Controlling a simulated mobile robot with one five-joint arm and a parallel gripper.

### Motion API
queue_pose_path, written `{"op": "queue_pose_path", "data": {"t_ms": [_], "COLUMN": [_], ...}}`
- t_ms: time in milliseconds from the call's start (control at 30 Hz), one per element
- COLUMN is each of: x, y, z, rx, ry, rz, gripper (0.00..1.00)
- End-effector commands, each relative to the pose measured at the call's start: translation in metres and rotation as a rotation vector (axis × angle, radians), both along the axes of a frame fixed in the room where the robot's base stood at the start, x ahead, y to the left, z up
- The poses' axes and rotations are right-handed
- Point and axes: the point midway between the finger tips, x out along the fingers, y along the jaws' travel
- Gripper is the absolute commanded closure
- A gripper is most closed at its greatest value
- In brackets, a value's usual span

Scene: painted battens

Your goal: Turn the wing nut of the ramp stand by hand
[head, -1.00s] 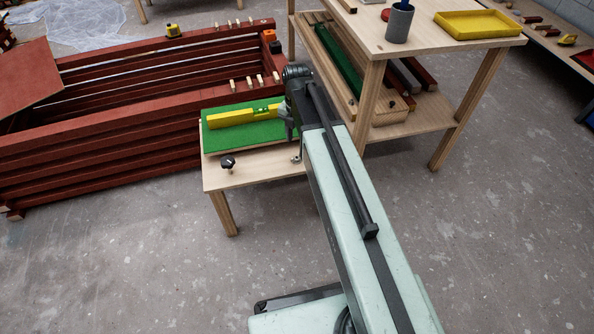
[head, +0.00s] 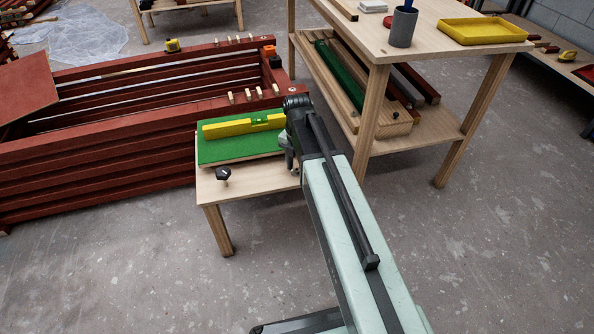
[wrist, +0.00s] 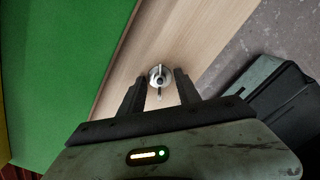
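The ramp stand (head: 252,185) is a low wooden bench with a tilted green board (head: 225,152) on it. A yellow spirit level (head: 228,129) lies on the board, and a black knob (head: 223,174) stands at the front left. The wing nut (wrist: 159,77) is a small silver piece on a round base on the bare wood. Its wing points roughly along the picture's vertical in the wrist view. My gripper (wrist: 161,78) is open, with one finger on each side of the nut and gaps showing. In the head view my gripper (head: 289,150) hides most of the nut.
A stack of red battens (head: 100,150) stands close behind and left of the stand. A taller wooden table (head: 378,60) with a grey cup (head: 402,27) and yellow tray (head: 485,31) stands close on the right. The floor in front is clear.

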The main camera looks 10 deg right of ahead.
Motion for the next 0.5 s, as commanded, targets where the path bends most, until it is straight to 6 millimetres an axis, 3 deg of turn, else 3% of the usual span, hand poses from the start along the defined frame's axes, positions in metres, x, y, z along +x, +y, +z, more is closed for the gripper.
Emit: {"op": "queue_pose_path", "data": {"t_ms": [100, 233, 267, 500], "x": [0.0000, 0.0000, 0.0000, -0.0001], "y": [0.0000, 0.0000, 0.0000, 0.0000], "z": [0.0015, 0.0016, 0.0015, 0.0015], "rx": [0.000, 0.000, 0.000, 0.000], "ry": [0.000, 0.000, 0.000, 0.000], "rz": [0.000, 0.000, 0.000, -0.007], "gripper": [0.61, 0.97, 1.00, 1.00]}}
